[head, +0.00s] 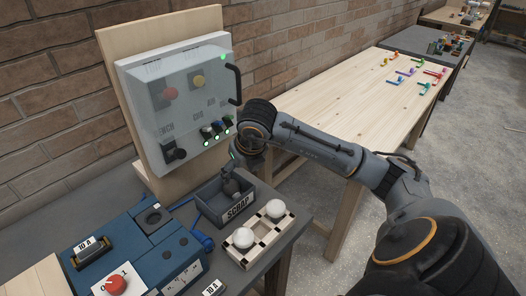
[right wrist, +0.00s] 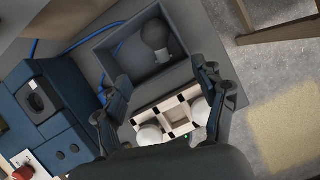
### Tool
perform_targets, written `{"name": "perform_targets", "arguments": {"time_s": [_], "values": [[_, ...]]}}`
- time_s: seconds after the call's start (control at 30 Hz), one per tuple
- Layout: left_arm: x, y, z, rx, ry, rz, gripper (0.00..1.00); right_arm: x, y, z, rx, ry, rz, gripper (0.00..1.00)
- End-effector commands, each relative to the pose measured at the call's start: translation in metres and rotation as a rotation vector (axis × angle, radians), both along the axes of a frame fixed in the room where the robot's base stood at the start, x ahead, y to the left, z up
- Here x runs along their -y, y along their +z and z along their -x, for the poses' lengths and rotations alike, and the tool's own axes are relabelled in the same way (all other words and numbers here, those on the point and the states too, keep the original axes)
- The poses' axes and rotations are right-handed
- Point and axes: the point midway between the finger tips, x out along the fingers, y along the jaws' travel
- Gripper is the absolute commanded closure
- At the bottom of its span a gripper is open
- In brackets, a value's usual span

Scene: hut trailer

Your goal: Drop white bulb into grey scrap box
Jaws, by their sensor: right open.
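Two white bulbs, a nearer one (head: 243,238) and a farther one (head: 274,210), sit in a pale holder (head: 258,229) with dark squares. Both also show in the right wrist view (right wrist: 149,135), the other partly behind a finger. The grey scrap box (head: 213,207), labelled SCRAP, stands just behind the holder. A dark grey bulb (right wrist: 154,34) lies inside it. My right gripper (right wrist: 160,72) is open and empty, its fingers spread above the holder and the box's near side. In the head view my right arm's end hangs near the box. My left gripper is not in view.
A blue tester (head: 140,245) with a red knob stands left of the holder. A control panel (head: 180,95) on a wooden board rises behind the box. A blue cable (head: 203,240) runs beside the box. A long wooden table (head: 330,100) stands at the right.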

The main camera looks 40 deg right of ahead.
Motion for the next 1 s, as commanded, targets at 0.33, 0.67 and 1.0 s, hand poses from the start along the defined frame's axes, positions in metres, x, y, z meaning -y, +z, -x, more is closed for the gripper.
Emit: {"name": "perform_targets", "arguments": {"time_s": [0.33, 0.67, 1.0], "values": [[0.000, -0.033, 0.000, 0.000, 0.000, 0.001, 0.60, -0.012, -0.007, 0.076, -0.002, 0.002, 0.005, 0.29], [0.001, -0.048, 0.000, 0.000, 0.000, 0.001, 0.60, -0.021, -0.004, 0.115, -0.002, 0.001, 0.001, 0.29], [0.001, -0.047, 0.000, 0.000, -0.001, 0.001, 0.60, -0.022, -0.002, 0.118, -0.001, 0.000, -0.001, 0.29]]}}
